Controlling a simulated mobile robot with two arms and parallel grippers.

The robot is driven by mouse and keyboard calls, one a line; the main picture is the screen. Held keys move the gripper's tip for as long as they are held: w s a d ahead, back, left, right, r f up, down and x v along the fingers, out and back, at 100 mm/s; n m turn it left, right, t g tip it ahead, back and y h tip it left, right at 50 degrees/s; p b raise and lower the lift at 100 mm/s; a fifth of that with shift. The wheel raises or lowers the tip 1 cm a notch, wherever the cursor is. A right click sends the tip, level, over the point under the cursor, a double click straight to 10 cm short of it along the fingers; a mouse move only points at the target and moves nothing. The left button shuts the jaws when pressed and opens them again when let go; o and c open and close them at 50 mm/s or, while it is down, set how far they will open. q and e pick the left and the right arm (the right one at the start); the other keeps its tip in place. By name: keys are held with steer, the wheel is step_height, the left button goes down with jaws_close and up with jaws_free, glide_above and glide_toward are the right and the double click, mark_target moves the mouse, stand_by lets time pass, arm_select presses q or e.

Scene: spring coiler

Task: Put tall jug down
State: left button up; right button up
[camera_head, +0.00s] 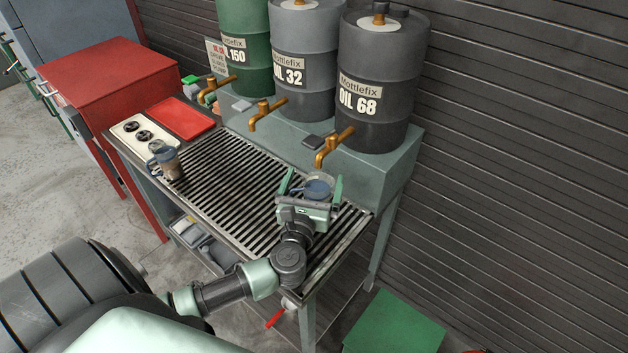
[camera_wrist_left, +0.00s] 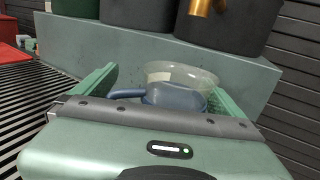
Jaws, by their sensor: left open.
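A clear jug with a blue-grey lower part and handle (camera_head: 318,187) is at the right end of the slatted grate, below the tap of the OIL 68 drum. In the left wrist view the jug (camera_wrist_left: 182,80) shows between the two green fingers, its lower part hidden by the gripper body. Which of the two is the tall one I cannot tell for certain. My right gripper is not in view.
Three drums with brass taps stand on a ledge behind the grate (camera_head: 235,180); the OIL 68 drum (camera_head: 380,90) is nearest. A red tray (camera_head: 180,118) and a white panel with dark round parts (camera_head: 140,130) lie at the left end. The middle grate is clear.

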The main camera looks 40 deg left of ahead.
arm_select(q)
steer(key=b+v, duration=0.2)
steer(key=v, duration=1)
steer(key=shift+b, duration=0.35)
steer(key=shift+s, duration=0.1)
